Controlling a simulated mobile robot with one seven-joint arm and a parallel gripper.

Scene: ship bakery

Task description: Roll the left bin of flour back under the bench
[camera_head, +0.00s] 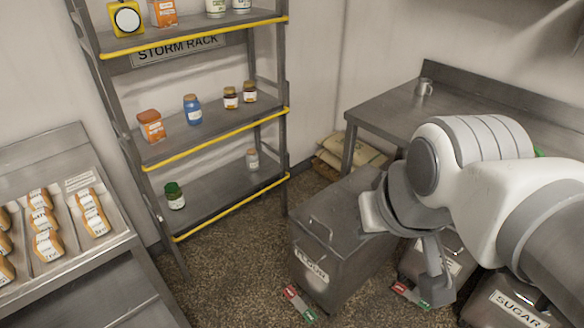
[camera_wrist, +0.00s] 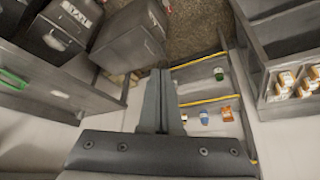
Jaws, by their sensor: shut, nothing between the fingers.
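The flour bin (camera_head: 350,215) is a grey metal box with a lid handle and a FLOUR label. It is the leftmost of the bins and juts out from the bench (camera_head: 385,112) into the aisle. In the wrist view, the jutting bin (camera_wrist: 128,42) is upper left of the fingers. My gripper (camera_head: 437,285) is shut and empty. In the head view it points down to the right of the flour bin, in front of the middle bin; contact cannot be told. In the wrist view the shut fingers (camera_wrist: 160,78) show in the centre.
A middle bin (camera_head: 410,262), partly hidden by my arm, and a SUGAR bin (camera_head: 520,305) stand to the right. Red-and-green pieces (camera_head: 300,302) lie at the bins' feet. Sacks (camera_head: 350,152) lie behind the flour bin. The storm rack (camera_head: 215,187) stands left; speckled floor lies between.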

